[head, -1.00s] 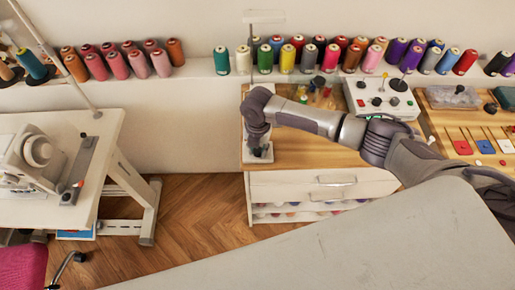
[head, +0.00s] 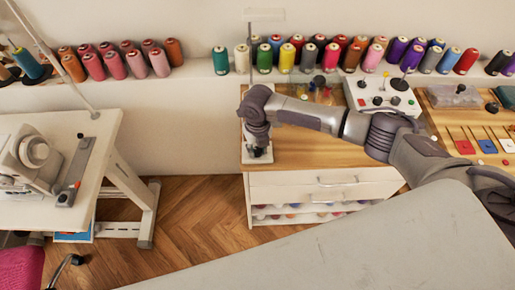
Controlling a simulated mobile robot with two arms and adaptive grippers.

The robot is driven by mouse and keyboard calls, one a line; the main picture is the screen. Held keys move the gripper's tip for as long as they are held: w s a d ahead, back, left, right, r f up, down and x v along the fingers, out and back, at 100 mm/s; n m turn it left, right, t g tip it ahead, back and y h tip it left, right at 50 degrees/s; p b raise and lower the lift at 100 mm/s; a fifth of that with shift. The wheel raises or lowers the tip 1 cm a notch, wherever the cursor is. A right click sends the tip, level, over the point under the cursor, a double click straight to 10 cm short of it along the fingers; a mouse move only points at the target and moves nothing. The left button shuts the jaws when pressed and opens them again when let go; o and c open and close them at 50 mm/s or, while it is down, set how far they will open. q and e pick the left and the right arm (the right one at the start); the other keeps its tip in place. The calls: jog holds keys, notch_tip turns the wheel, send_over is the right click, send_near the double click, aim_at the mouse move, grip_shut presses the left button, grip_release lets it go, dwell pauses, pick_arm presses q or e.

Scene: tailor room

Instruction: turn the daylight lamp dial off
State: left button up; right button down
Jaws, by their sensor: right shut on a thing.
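The daylight lamp has a flat pale head (head: 264,15) on a thin pole. Its white base (head: 258,157) stands at the left front of the wooden cabinet top. My right arm reaches in from the right and bends down over this base. My right gripper (head: 257,148) points down at the base and is shut on the lamp's dial. The dial is small and mostly hidden under the fingers, so its setting cannot be read. My left gripper is not in view.
A white control box (head: 382,97) with knobs stands on the cabinet top (head: 310,155), behind my forearm. Thread spools line the wall shelf (head: 200,72). A sewing table (head: 95,135) is at the left. A pale grey surface (head: 340,250) fills the front.

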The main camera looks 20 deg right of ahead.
aim_at(257, 150)
jog(key=shift+w+r, duration=0.1)
dwell(0.4)
jog(key=c, duration=0.8)
grip_release()
jog(key=shift+c, duration=0.2)
notch_tip(257, 150, up, 12)
